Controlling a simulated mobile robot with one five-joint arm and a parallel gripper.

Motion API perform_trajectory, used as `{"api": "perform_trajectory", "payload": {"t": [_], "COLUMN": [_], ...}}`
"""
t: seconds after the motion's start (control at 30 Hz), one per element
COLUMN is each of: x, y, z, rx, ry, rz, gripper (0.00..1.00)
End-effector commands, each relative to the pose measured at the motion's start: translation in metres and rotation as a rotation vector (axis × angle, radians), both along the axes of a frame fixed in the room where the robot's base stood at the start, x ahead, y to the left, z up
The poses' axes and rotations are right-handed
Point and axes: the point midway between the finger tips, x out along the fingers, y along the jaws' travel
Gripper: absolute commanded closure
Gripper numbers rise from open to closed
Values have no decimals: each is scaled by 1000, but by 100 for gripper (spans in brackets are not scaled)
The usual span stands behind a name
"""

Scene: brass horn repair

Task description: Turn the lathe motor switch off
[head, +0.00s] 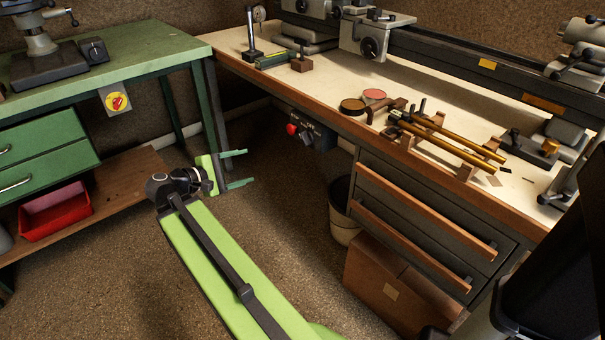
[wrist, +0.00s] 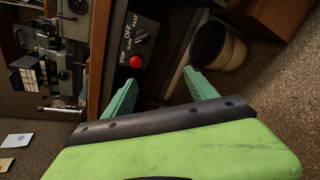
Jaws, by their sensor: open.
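The lathe motor switch box (head: 310,132) is a dark panel under the front edge of the pale-topped bench. It carries a red button (head: 292,129) and a dark rotary knob (head: 307,136). In the wrist view the panel (wrist: 146,20) shows lettering including OFF and FAST, with the knob (wrist: 142,37) and the red button (wrist: 136,61). I cannot tell which mark the knob points at. My gripper (head: 238,169) is open and empty, to the left of the panel and apart from it. In the wrist view my gripper's (wrist: 160,75) green fingers point toward the panel.
A lathe (head: 440,55) and brass tubes (head: 450,145) on a wooden stand occupy the bench top. A bin (head: 342,210) and a cardboard box (head: 390,275) stand below. Floor between benches is open.

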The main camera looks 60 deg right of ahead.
Motion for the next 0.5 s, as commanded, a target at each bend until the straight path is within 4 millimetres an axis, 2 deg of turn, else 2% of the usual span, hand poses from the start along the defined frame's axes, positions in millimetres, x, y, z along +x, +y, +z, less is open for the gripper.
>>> {"api": "perform_trajectory", "payload": {"t": [0.03, 0.2, 0.5], "x": [-7, -23, -28], "y": [-13, -34, -45], "z": [-22, -9, 2], "rx": [-58, -196, -227], "ry": [48, 175, 205], "rz": [-10, -34, -41], "gripper": [34, 34, 34]}}
